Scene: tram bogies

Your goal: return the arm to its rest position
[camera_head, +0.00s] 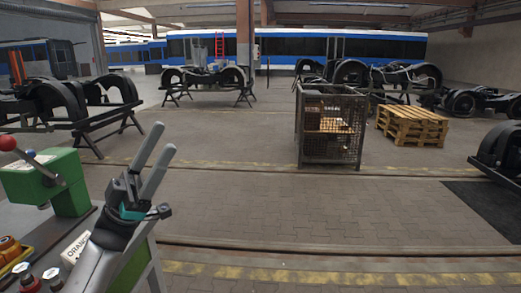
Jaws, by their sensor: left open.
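My left gripper (165,138) is in the lower left of the head view, at the end of my left arm (100,255). Its two long grey fingers point up and to the right and stand apart, with nothing seen between them. The gripper is in front of and to the right of a green machine block (42,188) with a red-knobbed lever (8,143). My right gripper and right arm are not in view.
A bench surface with red buttons (28,283) and a white label lies left of my arm. Ahead stand a wire mesh crate (312,150), wooden pallets (412,124) and several bogies on stands.

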